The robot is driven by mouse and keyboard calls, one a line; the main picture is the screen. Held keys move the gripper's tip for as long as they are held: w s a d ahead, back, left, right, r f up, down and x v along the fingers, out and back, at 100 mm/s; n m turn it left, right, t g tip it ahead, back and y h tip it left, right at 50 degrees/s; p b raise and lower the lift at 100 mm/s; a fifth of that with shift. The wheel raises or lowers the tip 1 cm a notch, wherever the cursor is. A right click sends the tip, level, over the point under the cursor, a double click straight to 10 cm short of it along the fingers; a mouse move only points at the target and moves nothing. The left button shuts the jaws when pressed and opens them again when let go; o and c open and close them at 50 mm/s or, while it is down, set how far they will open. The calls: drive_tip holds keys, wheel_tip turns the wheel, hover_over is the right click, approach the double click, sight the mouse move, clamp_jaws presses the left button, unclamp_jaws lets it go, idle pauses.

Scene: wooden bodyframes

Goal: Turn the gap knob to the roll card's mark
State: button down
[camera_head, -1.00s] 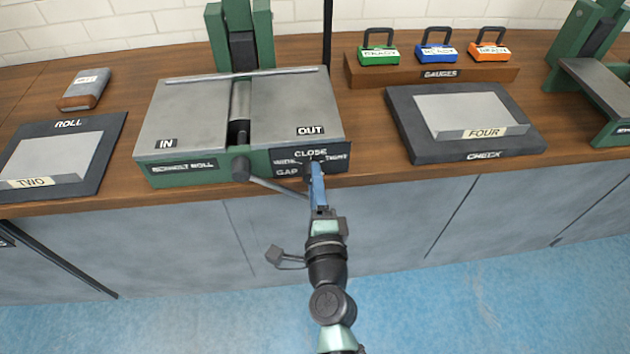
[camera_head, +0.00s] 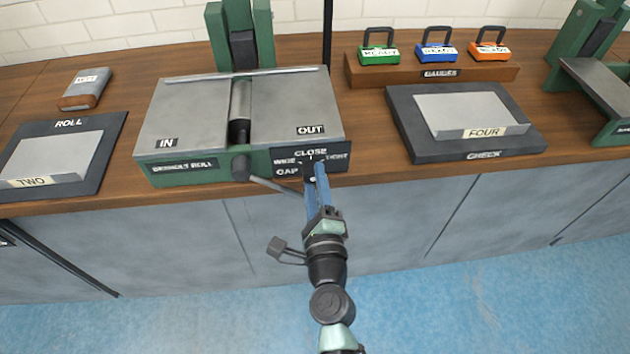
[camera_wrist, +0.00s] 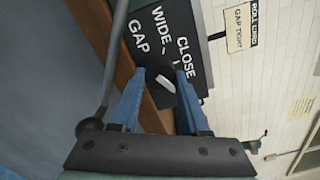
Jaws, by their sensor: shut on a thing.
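The gap knob (camera_wrist: 162,84) is dark with a white line, which slants from upper left to lower right in the wrist view. My gripper (camera_wrist: 160,74) has its blue fingers on either side of the knob, shut on it; it also shows at the machine's front in the head view (camera_head: 315,168). The gap panel (camera_head: 326,157) reads CLOSE, WIDE and TIGHT; in the wrist view a finger covers the TIGHT side. The roll card (camera_wrist: 240,28) on the white brick wall reads GAP TIGHT.
The roll machine (camera_head: 297,100) has a crank handle (camera_head: 272,185) just left of my gripper. A ROLL pad (camera_head: 98,125) lies left, a CHECK pad (camera_head: 420,151) right. Gauges with green (camera_head: 379,56), blue and orange bodies stand behind.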

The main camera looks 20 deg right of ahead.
drive_tip(key=shift+c, duration=2)
unclamp_jaws()
drive_tip(key=b+v, duration=0.2)
drive_tip(key=v, duration=1.1)
drive_tip(key=shift+b, duration=0.4)
